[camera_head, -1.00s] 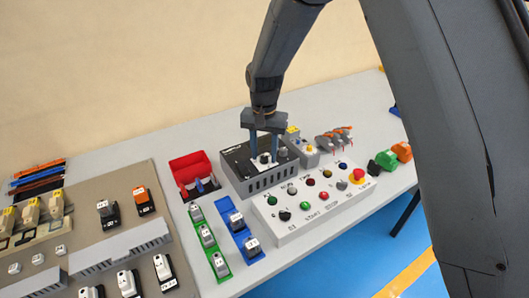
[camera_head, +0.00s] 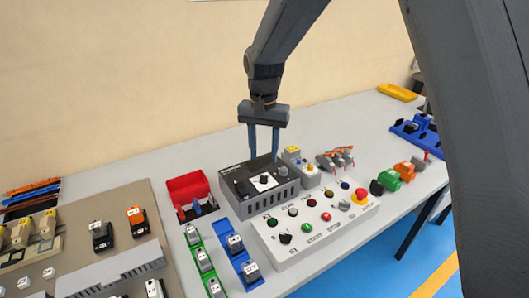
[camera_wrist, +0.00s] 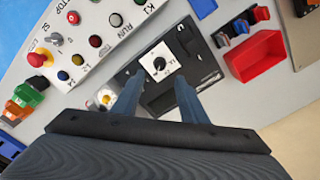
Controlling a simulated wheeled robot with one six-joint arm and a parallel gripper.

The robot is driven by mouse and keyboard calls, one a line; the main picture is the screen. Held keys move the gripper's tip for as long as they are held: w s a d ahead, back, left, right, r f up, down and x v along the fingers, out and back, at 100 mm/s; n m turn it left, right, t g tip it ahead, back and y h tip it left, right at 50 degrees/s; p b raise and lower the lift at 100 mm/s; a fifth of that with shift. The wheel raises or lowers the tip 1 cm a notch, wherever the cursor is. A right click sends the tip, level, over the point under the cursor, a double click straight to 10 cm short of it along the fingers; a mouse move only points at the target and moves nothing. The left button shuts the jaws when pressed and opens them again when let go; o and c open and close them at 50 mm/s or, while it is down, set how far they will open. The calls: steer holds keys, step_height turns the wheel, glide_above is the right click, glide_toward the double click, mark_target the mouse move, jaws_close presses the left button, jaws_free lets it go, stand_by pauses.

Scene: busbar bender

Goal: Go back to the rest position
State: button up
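My gripper (camera_head: 263,143) hangs above the dark grey controller box (camera_head: 272,189), its two blue-grey fingers apart with nothing between them. The box has a white dial plate with a black knob (camera_head: 264,180) on its top. In the wrist view the open fingers (camera_wrist: 158,98) point at the box, and the knob (camera_wrist: 159,64) shows beyond their tips. In the head view the fingertips overlap the box's back edge; the wrist view shows no contact with the knob.
A white button panel (camera_head: 315,222) with a red emergency stop stands in front of the box. A red bin (camera_head: 187,187), green rail (camera_head: 203,262) and blue rail (camera_head: 240,255) lie left. Green and orange parts (camera_head: 388,181) and a blue tray (camera_head: 416,132) lie right. Space above the table is free.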

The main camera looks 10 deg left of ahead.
steer(key=s+d+n, duration=0.1)
steer(key=s+d, duration=0.8)
steer(key=d, duration=0.4)
steer(key=s+d+t, duration=0.1)
steer(key=s+d, duration=0.9)
steer(key=d, duration=0.4)
steer(key=shift+s+f+n, duration=0.25)
steer(key=shift+f+n, duration=0.15)
